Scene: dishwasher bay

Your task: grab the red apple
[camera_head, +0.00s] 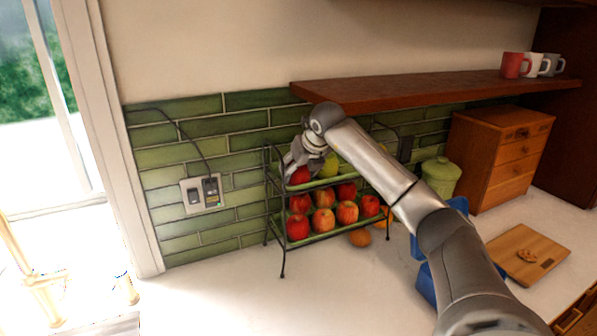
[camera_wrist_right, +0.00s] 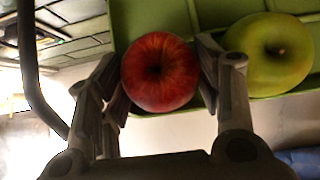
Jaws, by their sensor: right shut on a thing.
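A red apple (camera_wrist_right: 160,72) sits between the two fingers of my right gripper (camera_wrist_right: 158,85) in the right wrist view, at the edge of a green tray (camera_wrist_right: 205,14). The gripper is shut on it. In the head view the right gripper (camera_head: 296,166) is at the left end of the rack's upper tray, and the red apple (camera_head: 299,176) shows just under it. A green apple (camera_wrist_right: 268,54) lies close beside the right finger; it also shows in the head view (camera_head: 330,166). My left gripper is not in view.
Several red apples (camera_head: 298,227) fill the lower tray of the dark wire rack (camera_head: 283,258). A wooden shelf (camera_head: 400,92) overhangs the rack. The counter's front left is clear.

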